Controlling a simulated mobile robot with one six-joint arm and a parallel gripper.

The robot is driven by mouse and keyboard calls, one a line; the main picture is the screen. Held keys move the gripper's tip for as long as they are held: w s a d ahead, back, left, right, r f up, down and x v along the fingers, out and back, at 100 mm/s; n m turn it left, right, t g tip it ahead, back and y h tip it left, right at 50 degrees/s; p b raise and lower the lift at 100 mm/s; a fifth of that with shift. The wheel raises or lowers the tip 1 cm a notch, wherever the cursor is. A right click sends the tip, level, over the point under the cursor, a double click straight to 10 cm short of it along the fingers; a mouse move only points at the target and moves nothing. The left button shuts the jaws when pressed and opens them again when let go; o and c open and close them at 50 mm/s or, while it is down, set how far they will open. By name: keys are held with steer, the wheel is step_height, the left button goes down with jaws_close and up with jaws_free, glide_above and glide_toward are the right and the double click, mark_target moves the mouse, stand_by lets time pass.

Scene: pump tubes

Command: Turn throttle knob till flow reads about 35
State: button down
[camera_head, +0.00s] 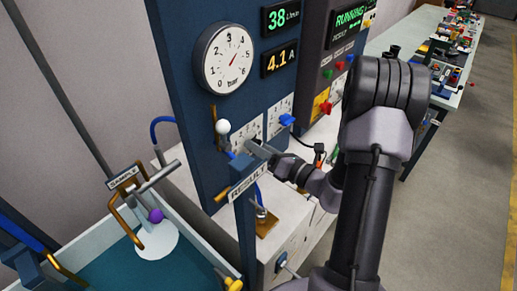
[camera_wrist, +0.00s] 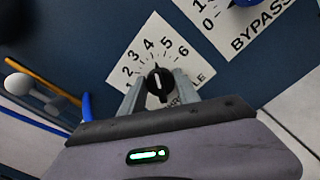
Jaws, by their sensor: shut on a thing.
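The throttle knob (camera_wrist: 159,82) is black with a white mark, on a white dial plate (camera_wrist: 186,58) numbered 2 to 6 in view. Its mark points up the plate, roughly toward 4 to 5. My gripper (camera_wrist: 160,92) is shut on the knob, one finger on each side. The plate's label is mostly hidden, with only its end letters showing. In the head view my gripper (camera_head: 258,148) reaches the panel at the lower left dial, and the knob is hidden there. The green flow display (camera_head: 282,17) reads 38 L/min.
The bypass dial plate (camera_wrist: 258,32) sits beside the throttle, its blue knob (camera_head: 287,120) close by. A pressure gauge (camera_head: 229,58) and a 4.1 A display (camera_head: 280,59) are above. A white-ball lever (camera_head: 222,127) is left of the dials. The RESULT sign (camera_head: 247,186) stands in front.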

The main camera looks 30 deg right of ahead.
steer(key=c, duration=0.9)
jaws_free()
steer(key=p+v, duration=0.2)
steer(key=v, duration=1.5)
steer(key=shift+s+p, duration=0.2)
steer(key=shift+p, duration=0.2)
